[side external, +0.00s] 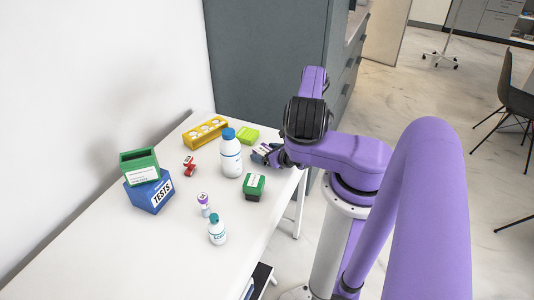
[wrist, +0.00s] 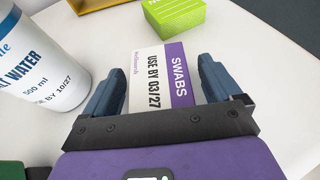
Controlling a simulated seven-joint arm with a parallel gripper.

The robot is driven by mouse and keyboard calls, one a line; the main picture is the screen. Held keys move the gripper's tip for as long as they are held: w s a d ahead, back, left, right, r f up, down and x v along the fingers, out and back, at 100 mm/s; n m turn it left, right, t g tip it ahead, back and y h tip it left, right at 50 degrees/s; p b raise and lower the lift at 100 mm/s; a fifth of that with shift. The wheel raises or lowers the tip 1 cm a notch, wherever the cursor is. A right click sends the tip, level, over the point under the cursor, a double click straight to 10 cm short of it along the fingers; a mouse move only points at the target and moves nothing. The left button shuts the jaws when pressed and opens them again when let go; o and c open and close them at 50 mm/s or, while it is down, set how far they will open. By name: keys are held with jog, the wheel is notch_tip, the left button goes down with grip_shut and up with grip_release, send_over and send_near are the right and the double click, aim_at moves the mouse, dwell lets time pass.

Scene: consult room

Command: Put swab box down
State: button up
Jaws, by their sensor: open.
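The swab box (wrist: 180,72) is white and purple, with "SWABS" and "USE BY 03/27" on its top. In the wrist view it lies between the two blue fingers of my gripper (wrist: 160,84), with a gap on each side. The fingers are open and appear apart from it. It seems to rest on the white table, though its underside is hidden. In the side view my gripper (side external: 264,153) is low over the table's right part, and I cannot make out the box clearly there.
A blue-capped water bottle (side external: 231,158) stands close to the left of my gripper. A lime-green box (side external: 248,135) is just behind. A dark green box (side external: 254,187) is in front. A yellow rack (side external: 205,132) and a blue TESTS box (side external: 150,192) are farther left. The table (side external: 110,262) is clear front left.

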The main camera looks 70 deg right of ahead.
jog(key=shift+r, duration=0.15)
jog(key=v, duration=1.2)
